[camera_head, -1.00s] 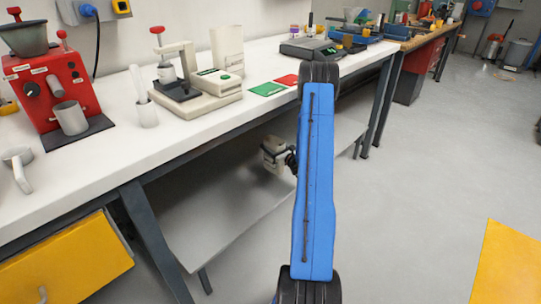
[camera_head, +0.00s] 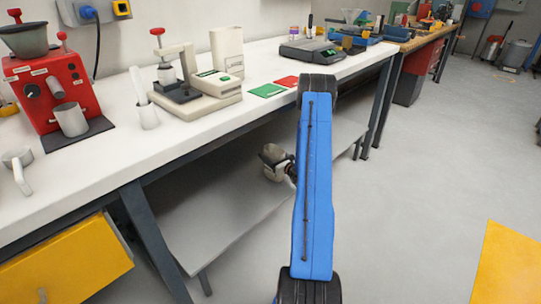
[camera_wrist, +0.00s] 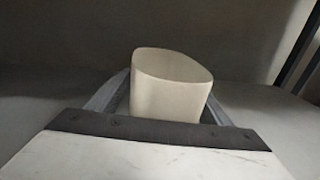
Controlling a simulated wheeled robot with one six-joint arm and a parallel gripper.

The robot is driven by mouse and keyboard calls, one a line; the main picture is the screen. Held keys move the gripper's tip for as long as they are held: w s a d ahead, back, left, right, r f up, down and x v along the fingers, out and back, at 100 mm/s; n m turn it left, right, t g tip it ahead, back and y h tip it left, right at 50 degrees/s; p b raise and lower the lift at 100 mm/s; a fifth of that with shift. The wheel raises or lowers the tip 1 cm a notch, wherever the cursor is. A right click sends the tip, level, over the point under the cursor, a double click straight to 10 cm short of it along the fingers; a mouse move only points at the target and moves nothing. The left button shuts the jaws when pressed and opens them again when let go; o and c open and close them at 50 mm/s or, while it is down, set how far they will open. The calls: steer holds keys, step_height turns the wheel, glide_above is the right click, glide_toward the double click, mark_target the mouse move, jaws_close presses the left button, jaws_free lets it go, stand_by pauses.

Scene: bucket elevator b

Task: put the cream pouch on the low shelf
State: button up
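The cream pouch (camera_wrist: 170,92) stands out in the wrist view as a pale, rounded shape with an open-looking top. My gripper (camera_wrist: 167,100) has a grey finger on each side of it and appears shut on it. In the head view my gripper (camera_head: 274,162) is small, under the white bench top and over the low shelf, partly hidden by my blue arm link. The low shelf (camera_head: 205,222) is a bare grey board under the bench. I cannot tell whether the pouch touches the shelf.
The white bench top (camera_head: 190,135) overhangs the shelf, with dark legs (camera_head: 152,240) at its corners. On it are a red machine (camera_head: 50,85), a cream instrument (camera_head: 205,90) and a scale (camera_head: 310,48). A yellow drawer (camera_head: 65,265) is at lower left.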

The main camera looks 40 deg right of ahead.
steer(key=s, duration=1.2)
steer(key=shift+a+r, duration=0.15)
steer(key=shift+a, duration=0.3)
